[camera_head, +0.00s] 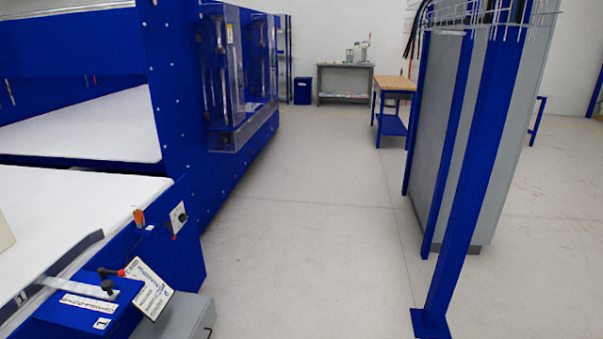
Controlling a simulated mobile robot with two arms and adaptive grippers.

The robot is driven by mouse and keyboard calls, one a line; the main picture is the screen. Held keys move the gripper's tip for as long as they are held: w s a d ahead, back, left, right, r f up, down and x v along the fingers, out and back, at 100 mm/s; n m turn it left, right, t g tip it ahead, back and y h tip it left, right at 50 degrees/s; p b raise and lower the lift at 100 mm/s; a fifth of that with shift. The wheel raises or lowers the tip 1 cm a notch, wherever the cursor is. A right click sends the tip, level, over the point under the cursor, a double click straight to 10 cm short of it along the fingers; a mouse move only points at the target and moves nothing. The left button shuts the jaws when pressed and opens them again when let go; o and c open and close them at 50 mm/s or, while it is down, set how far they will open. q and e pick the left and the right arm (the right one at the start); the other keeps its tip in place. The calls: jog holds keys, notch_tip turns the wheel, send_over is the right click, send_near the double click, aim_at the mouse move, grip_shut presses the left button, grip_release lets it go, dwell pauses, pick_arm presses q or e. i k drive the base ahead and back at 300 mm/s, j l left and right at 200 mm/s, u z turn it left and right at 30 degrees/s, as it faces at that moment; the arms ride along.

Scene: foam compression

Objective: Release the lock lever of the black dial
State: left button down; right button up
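A small black knob (107,287), which looks like the black dial, sits on a blue box (75,317) at the lower left, on the near side of the blue machine. A short black lever with a red tip (121,272) is close beside it. The parts are too small to tell whether the lever is locked. A white label plate with printed text (148,289) is just to the right of the dial. Neither of my grippers is in view.
The machine's white bed (70,205) spans the left. An orange knob (139,217) is on its edge. A grey box (185,317) stands beside the dial. A blue post (475,170) and grey panel stand at right. The floor (310,240) between is clear.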

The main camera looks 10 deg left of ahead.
aim_at(166, 224)
jog(key=i+l+u, duration=0.1)
jog(key=i+u, duration=0.15)
jog(key=i, duration=0.35)
jog(key=i+l+u, duration=0.2)
jog(key=i, duration=0.4)
jog(key=i+l+u, duration=0.25)
jog(key=i, duration=0.3)
jog(key=i+l+u, duration=0.25)
jog(key=i+l, duration=0.2)
jog(key=i, duration=0.1)
